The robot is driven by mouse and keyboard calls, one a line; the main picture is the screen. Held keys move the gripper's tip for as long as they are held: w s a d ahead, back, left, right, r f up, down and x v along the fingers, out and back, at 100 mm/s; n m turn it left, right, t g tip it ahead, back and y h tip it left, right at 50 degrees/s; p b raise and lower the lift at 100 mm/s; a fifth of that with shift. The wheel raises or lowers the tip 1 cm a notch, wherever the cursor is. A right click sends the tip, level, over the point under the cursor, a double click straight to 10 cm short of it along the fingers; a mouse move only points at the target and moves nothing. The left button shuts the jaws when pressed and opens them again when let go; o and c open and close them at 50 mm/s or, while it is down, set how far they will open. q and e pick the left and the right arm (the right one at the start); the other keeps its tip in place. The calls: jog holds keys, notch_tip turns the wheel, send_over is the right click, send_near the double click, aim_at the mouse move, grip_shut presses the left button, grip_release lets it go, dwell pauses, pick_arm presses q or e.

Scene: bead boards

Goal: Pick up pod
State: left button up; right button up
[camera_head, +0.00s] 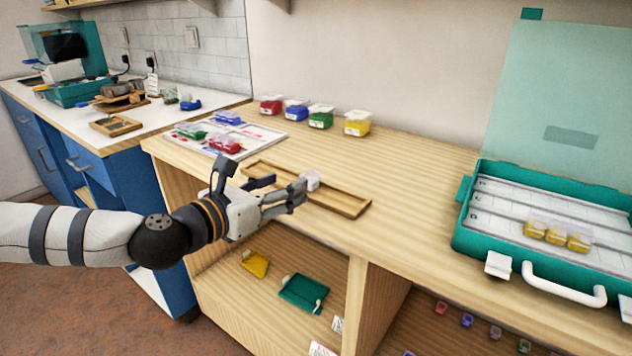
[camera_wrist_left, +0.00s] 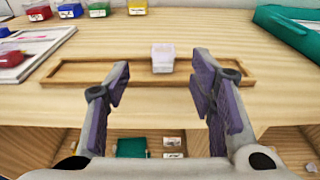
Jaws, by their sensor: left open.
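The pod (camera_head: 311,180) is a small whitish translucent container in the shallow wooden tray (camera_head: 349,204) on the workbench. In the left wrist view the pod (camera_wrist_left: 163,58) stands at the middle of the tray (camera_wrist_left: 213,73), just beyond my fingertips and between their lines. My left gripper (camera_head: 283,188) is open and empty at the bench's front edge, its fingers pointing at the pod. It also shows in the left wrist view (camera_wrist_left: 158,82), with a wide gap between the fingers. In the head view a finger overlaps the pod's near side. My right gripper is not in view.
A green open case (camera_head: 470,236) with yellow pods inside stands at the right. Red (camera_head: 271,105), blue (camera_head: 296,110), green (camera_head: 320,117) and yellow (camera_head: 357,123) boxes line the back. A mat (camera_head: 258,139) with coloured items lies left. The bench between tray and case is clear.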

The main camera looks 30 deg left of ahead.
aim_at(309, 182)
pick_arm(q)
jog(key=w, duration=0.2)
jog(key=w+f, duration=0.1)
jog(key=w, duration=0.1)
jog(key=w+d, duration=0.1)
jog(key=w, duration=0.1)
jog(key=shift+w+f, duration=0.15)
jog(key=shift+w, duration=0.1)
jog(key=shift+c, duration=0.6)
jog(key=c, duration=0.9)
